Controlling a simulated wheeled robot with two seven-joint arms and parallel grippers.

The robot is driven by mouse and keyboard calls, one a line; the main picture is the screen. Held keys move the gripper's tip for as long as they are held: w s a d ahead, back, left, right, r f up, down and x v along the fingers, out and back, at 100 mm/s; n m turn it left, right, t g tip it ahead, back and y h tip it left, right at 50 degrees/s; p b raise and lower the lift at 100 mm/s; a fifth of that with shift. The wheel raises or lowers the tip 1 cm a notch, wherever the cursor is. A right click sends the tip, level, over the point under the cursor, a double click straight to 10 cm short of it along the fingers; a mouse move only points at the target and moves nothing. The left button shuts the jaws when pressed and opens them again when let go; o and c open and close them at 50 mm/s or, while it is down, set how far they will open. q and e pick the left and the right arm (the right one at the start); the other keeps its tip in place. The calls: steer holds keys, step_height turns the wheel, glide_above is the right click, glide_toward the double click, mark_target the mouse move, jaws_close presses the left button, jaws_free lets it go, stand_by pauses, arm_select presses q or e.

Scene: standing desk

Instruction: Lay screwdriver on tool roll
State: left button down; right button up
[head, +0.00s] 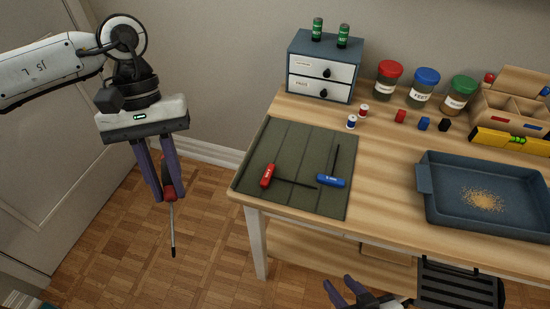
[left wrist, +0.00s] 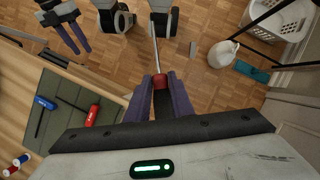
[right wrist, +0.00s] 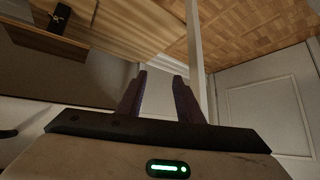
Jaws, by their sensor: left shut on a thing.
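My left gripper (head: 161,190) is shut on a screwdriver (head: 172,225) with a red and black handle and a thin metal shaft. The screwdriver hangs shaft-down over the floor, left of the desk; it also shows in the left wrist view (left wrist: 155,50). The green tool roll (head: 290,205) lies flat on the desk's left end. A red-handled tool (head: 267,176) and a blue-handled tool (head: 332,181) lie on it. My right gripper (head: 347,292) is low in front of the desk, its fingers apart and empty in the right wrist view (right wrist: 160,95).
A grey drawer unit (head: 322,84) with two green batteries on top stands behind the roll. Several lidded jars (head: 424,88), small spools (head: 352,121) and a blue tray (head: 430,205) are to the right. The desk's left edge lies between the screwdriver and the roll.

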arm_select(q)
steer(key=w+d+n+t+b, duration=0.2)
steer(key=w+d+n+t, duration=0.2)
steer(key=w+d+n, duration=0.75)
steer(key=w+d+n+t+b, duration=0.1)
steer(key=w+d+n+t, duration=0.35)
steer(key=n, duration=1.35)
steer(key=f, duration=0.9)
steer(key=shift+s+d, duration=0.2)
steer(key=shift+d, duration=0.05)
steer(key=shift+f+b, duration=0.2)
steer(key=shift+b, duration=0.1)
steer(key=c, duration=1.6)
jaws_free()
steer(key=shift+r, duration=0.1)
steer(key=shift+o, duration=0.2)
